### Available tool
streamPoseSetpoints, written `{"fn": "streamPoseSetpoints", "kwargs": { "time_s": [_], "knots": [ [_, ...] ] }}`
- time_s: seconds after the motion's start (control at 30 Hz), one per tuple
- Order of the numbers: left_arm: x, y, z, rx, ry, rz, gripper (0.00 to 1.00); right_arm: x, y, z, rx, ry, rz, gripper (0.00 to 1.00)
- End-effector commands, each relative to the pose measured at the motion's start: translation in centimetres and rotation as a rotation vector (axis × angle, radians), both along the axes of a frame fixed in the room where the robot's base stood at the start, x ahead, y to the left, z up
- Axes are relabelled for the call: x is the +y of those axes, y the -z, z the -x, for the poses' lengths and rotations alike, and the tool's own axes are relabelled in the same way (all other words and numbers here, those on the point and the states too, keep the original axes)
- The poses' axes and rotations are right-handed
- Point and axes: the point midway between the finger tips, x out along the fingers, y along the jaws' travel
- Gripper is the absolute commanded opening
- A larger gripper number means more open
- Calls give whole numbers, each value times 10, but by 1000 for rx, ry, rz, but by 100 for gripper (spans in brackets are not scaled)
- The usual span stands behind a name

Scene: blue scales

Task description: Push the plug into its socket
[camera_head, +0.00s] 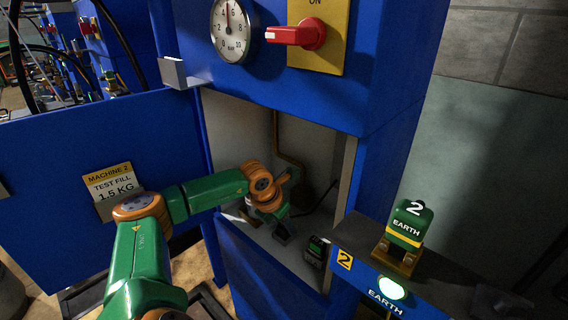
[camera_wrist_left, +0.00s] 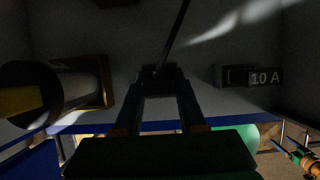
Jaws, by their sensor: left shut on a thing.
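My left gripper (camera_head: 283,237) reaches through the open front of the blue cabinet, low inside its compartment. In the left wrist view its two fingers (camera_wrist_left: 160,98) are closed on a small dark block, which looks like the plug (camera_wrist_left: 158,74). A thin black cable runs up from it. The fingers hide part of the plug, and I cannot tell whether it touches anything beyond. I cannot pick out the socket for certain. A small dark box with a green spot (camera_head: 316,250) stands right of the gripper. My right gripper is not in view.
The compartment's right wall stands close to the gripper. A black block marked 10 A (camera_wrist_left: 250,77) and a dark round fitting (camera_wrist_left: 60,92) flank the fingers. The blue door (camera_head: 60,150) hangs open at left. A green EARTH piece (camera_head: 409,222) stands on the right ledge.

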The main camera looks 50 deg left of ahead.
Motion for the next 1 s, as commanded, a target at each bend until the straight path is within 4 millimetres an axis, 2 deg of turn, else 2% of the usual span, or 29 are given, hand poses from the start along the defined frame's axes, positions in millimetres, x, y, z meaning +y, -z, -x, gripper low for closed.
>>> {"fn": "streamPoseSetpoints", "kwargs": {
  "time_s": [0.07, 0.1, 0.2, 0.47, 0.57, 0.7, 0.8, 1.0],
  "knots": [
    [-2, 6, 2, 13, 2, 4, 0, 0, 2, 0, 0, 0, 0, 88],
    [-2, 5, 2, 14, 2, 4, 50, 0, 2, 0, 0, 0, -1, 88],
    [-2, 6, 3, 16, 2, 5, 74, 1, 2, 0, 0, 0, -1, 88],
    [-2, 6, 4, 20, 3, 5, 74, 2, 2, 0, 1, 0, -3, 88],
    [-2, -9, 10, 16, 4, 2, 74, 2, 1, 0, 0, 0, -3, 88],
    [-3, -40, 21, 6, 1, -3, 74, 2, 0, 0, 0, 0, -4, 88],
    [-4, -57, 27, 1, 0, -3, 74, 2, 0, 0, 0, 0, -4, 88],
    [-5, -66, 30, -2, 1, -2, 74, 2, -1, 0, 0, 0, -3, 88]
  ]
}}
